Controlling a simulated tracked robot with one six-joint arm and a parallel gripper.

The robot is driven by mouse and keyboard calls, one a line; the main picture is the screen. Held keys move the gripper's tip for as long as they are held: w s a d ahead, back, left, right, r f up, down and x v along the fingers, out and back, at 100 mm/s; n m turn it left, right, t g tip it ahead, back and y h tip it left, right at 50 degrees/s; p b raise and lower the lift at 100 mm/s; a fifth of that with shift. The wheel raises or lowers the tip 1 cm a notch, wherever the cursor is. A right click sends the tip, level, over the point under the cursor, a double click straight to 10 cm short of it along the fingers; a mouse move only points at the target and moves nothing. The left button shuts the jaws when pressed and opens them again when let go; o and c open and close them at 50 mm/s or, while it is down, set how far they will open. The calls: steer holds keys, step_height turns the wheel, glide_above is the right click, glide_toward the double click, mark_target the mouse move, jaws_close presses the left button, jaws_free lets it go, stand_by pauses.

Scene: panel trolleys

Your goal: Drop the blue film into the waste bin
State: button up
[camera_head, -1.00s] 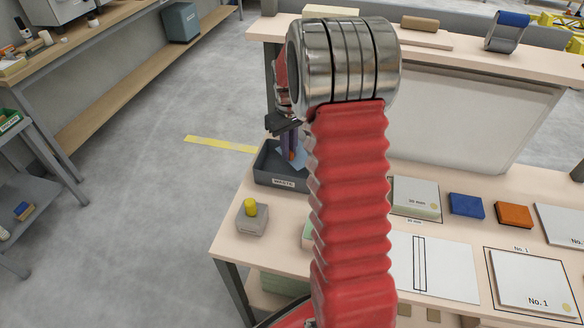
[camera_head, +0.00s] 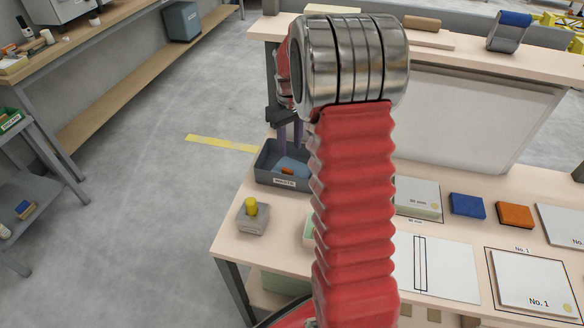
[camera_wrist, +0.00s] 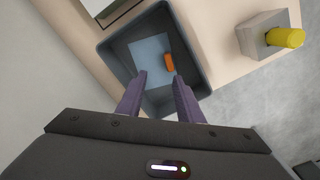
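The waste bin (camera_head: 262,176) is a dark grey open box labelled WASTE on the left end of the workbench. The blue film (camera_head: 291,165) lies inside it as a light blue sheet, with an orange piece (camera_head: 287,171) on it. In the wrist view the film (camera_wrist: 147,58) lies flat on the floor of the bin (camera_wrist: 200,55), the orange piece (camera_wrist: 169,62) at its right edge. My gripper (camera_wrist: 160,80) is open, its two purple fingers apart with nothing between them, above the bin. In the head view my arm hides part of the bin's right side.
A grey block with a yellow knob (camera_head: 251,208) stands on the bench in front of the bin. Blue (camera_head: 466,205) and orange (camera_head: 514,215) blocks and a white No. 1 panel (camera_head: 531,281) lie to the right. A raised shelf stands behind.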

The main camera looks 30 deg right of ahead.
step_height(320, 180, up, 11)
stand_by(0.4)
steer(key=shift+w+r, duration=0.1)
stand_by(0.8)
steer(key=s+a+r+t, duration=0.2)
steer(key=s+a, duration=0.9)
steer(key=s, duration=0.1)
steer(key=s+a+r+t, duration=0.2)
steer(key=s+a+t, duration=0.1)
steer(key=s+a, duration=0.9)
steer(key=shift+s+a+t, duration=0.15)
steer(key=shift+a+t, duration=0.1)
steer(key=shift+t, duration=0.05)
